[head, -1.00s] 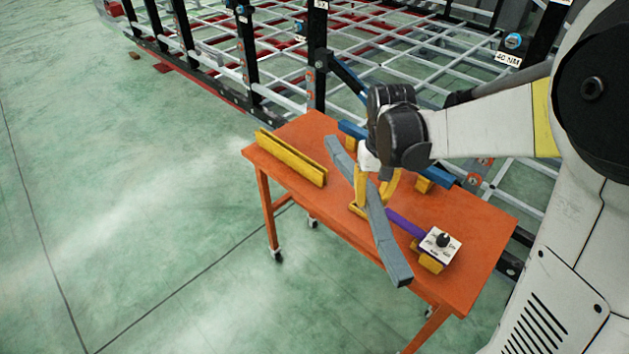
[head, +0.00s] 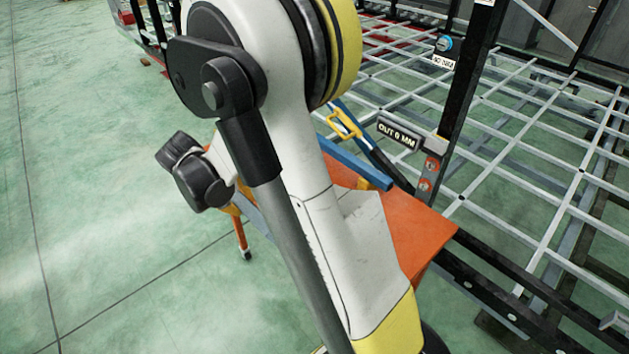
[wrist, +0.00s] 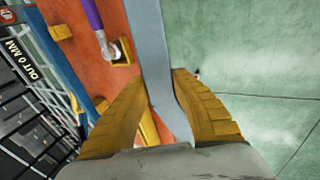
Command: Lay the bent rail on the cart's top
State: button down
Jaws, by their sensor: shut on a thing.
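The bent rail is a long grey bar with a kink. In the wrist view my gripper (wrist: 160,84) is shut on the bent rail (wrist: 150,42), with a yellow finger on each side. In the head view my gripper (head: 236,208) is at the cart's left side, its fingers largely hidden, and only a short piece of rail (head: 254,217) shows beside my arm. The cart's orange top (head: 408,232) is largely covered by my arm. In the wrist view the rail runs along the border between orange top (wrist: 88,60) and floor. I cannot tell its height above the top.
A blue bar (head: 355,163) lies along the cart's far side. A purple-handled tool (wrist: 92,14) and a yellow block (wrist: 122,52) are on the top. The chassis frame (head: 540,150) with its dark post and "OUT 0 MM" box (head: 397,132) stands close behind. Floor on the left is open.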

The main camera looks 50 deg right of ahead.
jog(key=s+d+r+m+g+h+b, duration=0.1)
jog(key=d+r+m+g+h+b, duration=0.15)
jog(key=d+h, duration=1.2)
jog(key=shift+n+y, duration=0.25)
jog(key=shift+y, duration=0.7)
jog(key=w+d+f+b, duration=0.1)
jog(key=d+f, duration=0.1)
jog(key=d, duration=0.2)
jog(key=w+d+f+b, duration=0.2)
jog(key=d, duration=0.2)
jog(key=w+d+f+b, duration=0.1)
jog(key=d+f+b, duration=0.1)
jog(key=d+f, duration=0.1)
jog(key=shift+w+d, duration=0.25)
jog(key=shift+d, duration=0.2)
notch_tip(320, 180, down, 4)
jog(key=shift+f+b, duration=0.1)
jog(key=shift+b, duration=1)
jog(key=shift+f, duration=0.3)
jog(key=shift+f, duration=0.15)
jog(key=c, duration=1.2)
grip_release()
jog(key=shift+f, duration=0.1)
